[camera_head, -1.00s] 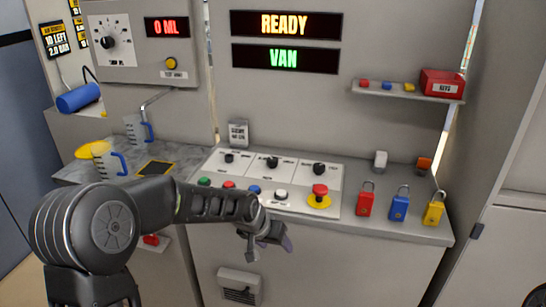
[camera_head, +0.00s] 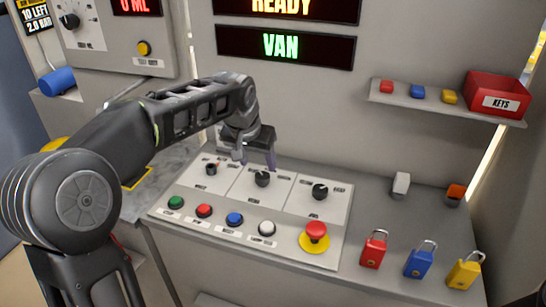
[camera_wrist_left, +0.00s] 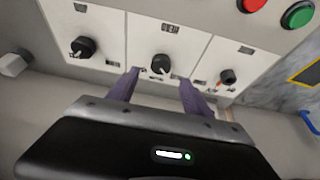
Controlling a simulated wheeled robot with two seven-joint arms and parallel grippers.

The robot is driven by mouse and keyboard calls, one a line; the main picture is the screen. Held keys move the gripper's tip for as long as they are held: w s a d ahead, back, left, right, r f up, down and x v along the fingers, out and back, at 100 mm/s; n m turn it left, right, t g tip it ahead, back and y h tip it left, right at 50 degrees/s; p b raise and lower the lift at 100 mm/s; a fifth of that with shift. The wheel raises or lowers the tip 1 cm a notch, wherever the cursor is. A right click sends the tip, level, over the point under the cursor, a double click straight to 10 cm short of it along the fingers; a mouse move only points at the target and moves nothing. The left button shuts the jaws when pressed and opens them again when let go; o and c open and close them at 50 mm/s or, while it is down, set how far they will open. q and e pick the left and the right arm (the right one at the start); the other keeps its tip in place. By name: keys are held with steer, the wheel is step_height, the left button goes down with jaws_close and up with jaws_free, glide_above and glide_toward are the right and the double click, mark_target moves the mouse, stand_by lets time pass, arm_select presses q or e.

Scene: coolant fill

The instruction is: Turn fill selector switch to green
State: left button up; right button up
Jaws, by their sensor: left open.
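Three black rotary knobs sit on white panels of the sloped console: a small left knob (camera_head: 211,168), a middle knob (camera_head: 262,179) and a right knob (camera_head: 320,191). Their labels are too small to read surely, so I cannot tell which is the fill selector. My left gripper (camera_head: 258,160) is just behind and above the middle knob. In the left wrist view, the open purple fingers (camera_wrist_left: 158,88) point toward the middle knob (camera_wrist_left: 160,64), one on each side of its line. They seem short of it, with nothing between them. My right gripper is out of view.
Green (camera_head: 176,202), red (camera_head: 204,210), blue (camera_head: 235,219) and white (camera_head: 267,228) buttons line the console front, beside a red emergency button (camera_head: 316,231). Padlocks (camera_head: 418,260) stand to the right. A shelf with a red keys box (camera_head: 496,99) is above. The display (camera_head: 285,46) reads VAN.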

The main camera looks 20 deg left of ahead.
mark_target(262, 175)
arm_select(q)
steer(key=shift+w+a+r, duration=0.1)
steer(key=shift+w+r, duration=0.05)
steer(key=shift+r, duration=0.05)
steer(key=shift+p+x, duration=0.4)
steer(key=shift+x, duration=3.55)
jaws_close()
